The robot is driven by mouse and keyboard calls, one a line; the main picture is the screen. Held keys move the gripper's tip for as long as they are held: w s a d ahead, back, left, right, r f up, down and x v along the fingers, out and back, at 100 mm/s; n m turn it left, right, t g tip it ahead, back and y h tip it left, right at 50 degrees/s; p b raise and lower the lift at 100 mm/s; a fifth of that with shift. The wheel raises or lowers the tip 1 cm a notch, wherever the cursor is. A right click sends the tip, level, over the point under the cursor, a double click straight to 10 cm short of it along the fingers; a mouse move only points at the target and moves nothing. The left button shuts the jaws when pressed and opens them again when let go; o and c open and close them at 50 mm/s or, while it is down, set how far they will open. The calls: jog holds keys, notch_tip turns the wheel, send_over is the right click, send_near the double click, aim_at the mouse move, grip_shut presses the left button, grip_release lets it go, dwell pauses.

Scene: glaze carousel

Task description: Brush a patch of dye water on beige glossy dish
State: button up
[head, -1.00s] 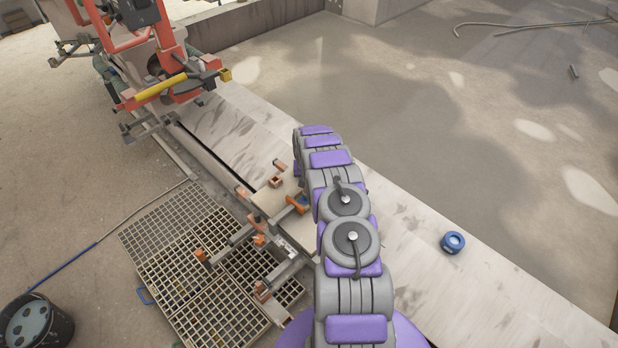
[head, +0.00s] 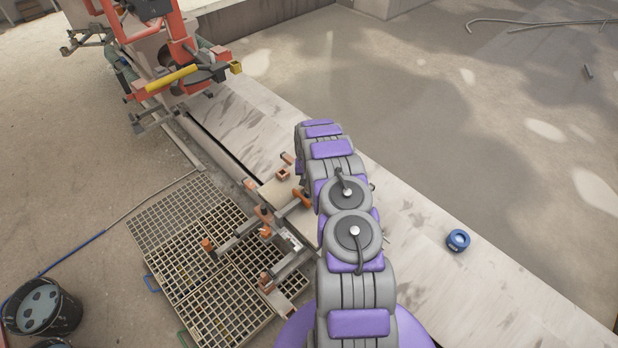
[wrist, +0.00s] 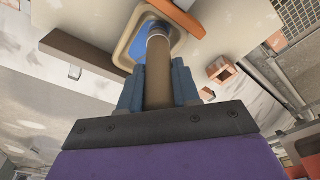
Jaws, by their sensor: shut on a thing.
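In the wrist view, my gripper (wrist: 157,84) has its blue-grey fingers closed on an upright brown handle (wrist: 158,68). Blue shows inside the dish beside the handle's end. I cannot tell whether the tip touches the dish, and the handle hides part of the dish. In the head view my arm covers the gripper, the handle and the dish.
A small round blue container (head: 457,240) stands on the pale slab to the right of my arm. Clamps with orange ends (head: 264,232) and slotted grates (head: 190,235) lie left. A dark bucket (head: 42,308) is at far left; an orange machine (head: 180,60) stands at the back left.

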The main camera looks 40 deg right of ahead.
jog(key=shift+f, duration=0.15)
jog(key=d+b, duration=0.1)
jog(key=d, duration=0.5)
jog(key=shift+w, duration=0.2)
dwell(0.6)
jog(key=shift+d, duration=0.1)
notch_tip(320, 180, up, 9)
jog(key=p, duration=0.2)
dwell(1.1)
jog(key=shift+w, duration=0.15)
